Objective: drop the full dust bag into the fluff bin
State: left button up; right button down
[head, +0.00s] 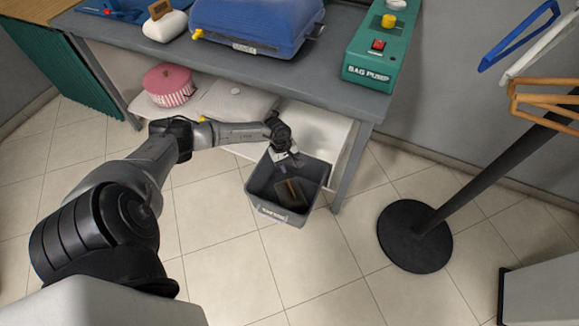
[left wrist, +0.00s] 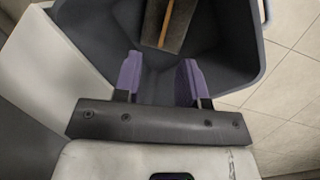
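The fluff bin (head: 257,199) is a dark grey open bin on the tiled floor, with a label on its front wall that is too small to read. A dark bag-like object with an orange-brown stripe, which looks like the dust bag (head: 291,193), lies inside the bin; it also shows in the left wrist view (left wrist: 168,25), beyond the fingertips. My left gripper (head: 291,160) is over the back part of the bin, pointing down into it. In the left wrist view its two purple fingers (left wrist: 160,80) are apart with nothing between them. My right gripper is out of sight.
A grey table (head: 290,67) with a lower shelf (head: 314,122) stands just behind the bin. On it are a blue case (head: 255,22) and a green bag pump (head: 380,45). A stand with a round black base (head: 414,236) is to the right. Floor in front is clear.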

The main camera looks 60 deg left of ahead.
pick_arm(q)
jog(key=p+v, duration=0.4)
jog(key=v, duration=0.7)
jog(key=shift+r, duration=0.25)
jog(key=shift+a, duration=0.1)
